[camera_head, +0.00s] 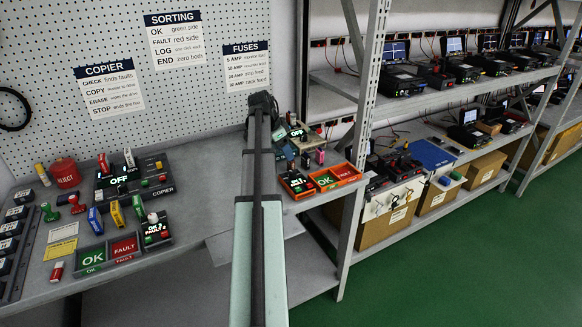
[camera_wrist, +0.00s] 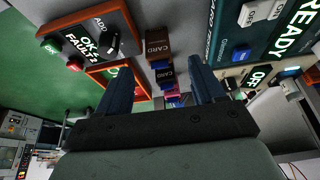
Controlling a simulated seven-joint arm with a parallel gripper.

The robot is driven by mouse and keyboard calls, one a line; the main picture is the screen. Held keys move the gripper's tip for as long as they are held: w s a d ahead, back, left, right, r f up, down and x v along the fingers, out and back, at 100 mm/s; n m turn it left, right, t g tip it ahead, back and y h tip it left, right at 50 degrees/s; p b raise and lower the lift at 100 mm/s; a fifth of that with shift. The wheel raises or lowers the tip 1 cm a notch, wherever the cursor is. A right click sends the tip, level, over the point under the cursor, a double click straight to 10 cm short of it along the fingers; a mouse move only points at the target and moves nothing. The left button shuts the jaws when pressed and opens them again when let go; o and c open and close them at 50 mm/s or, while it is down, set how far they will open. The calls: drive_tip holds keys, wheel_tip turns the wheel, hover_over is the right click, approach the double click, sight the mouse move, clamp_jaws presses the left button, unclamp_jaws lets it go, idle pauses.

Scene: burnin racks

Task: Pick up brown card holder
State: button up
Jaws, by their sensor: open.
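The brown card holder (camera_wrist: 158,46), a small block with a CARD label, shows in the wrist view at the upper middle. It is ahead of my gripper (camera_wrist: 157,64), roughly in line with the gap between the two dark blue fingers. The fingers are apart and nothing is held. A dark block labelled CARD (camera_wrist: 164,74) and a pink piece (camera_wrist: 172,94) show below it in the picture, in the same gap. In the head view my arm covers part of the bench, and I cannot pick out the brown holder for sure.
In the wrist view, an orange-framed tray (camera_wrist: 112,72) and an OK/FAULT? box (camera_wrist: 88,42) lie left; a READY panel (camera_wrist: 290,40) and an OFF unit (camera_wrist: 258,77) lie right. In the head view, a shelf post (camera_head: 364,110) stands right of the orange OK tray (camera_head: 335,177).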

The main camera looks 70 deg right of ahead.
drive_tip(key=x, duration=0.5)
drive_tip(key=shift+s, duration=0.2)
drive_tip(key=shift+r, duration=0.1)
drive_tip(key=c, duration=1.1)
drive_tip(key=shift+r, duration=0.1)
wheel_tip(320, 180, up, 8)
drive_tip(key=shift+r, duration=0.1)
drive_tip(key=shift+w+r, duration=0.1)
drive_tip(key=shift+r, duration=0.3)
drive_tip(key=w+d, duration=0.5)
drive_tip(key=w, duration=0.2)
drive_tip(key=w+d+r, duration=0.1)
drive_tip(key=w+d, duration=0.5)
drive_tip(key=w+d+r, duration=0.1)
drive_tip(key=w+d, duration=0.4)
drive_tip(key=w, duration=0.2)
drive_tip(key=shift+w+d+r, duration=0.15)
drive_tip(key=shift+w+r, duration=0.05)
drive_tip(key=shift+w, duration=0.2)
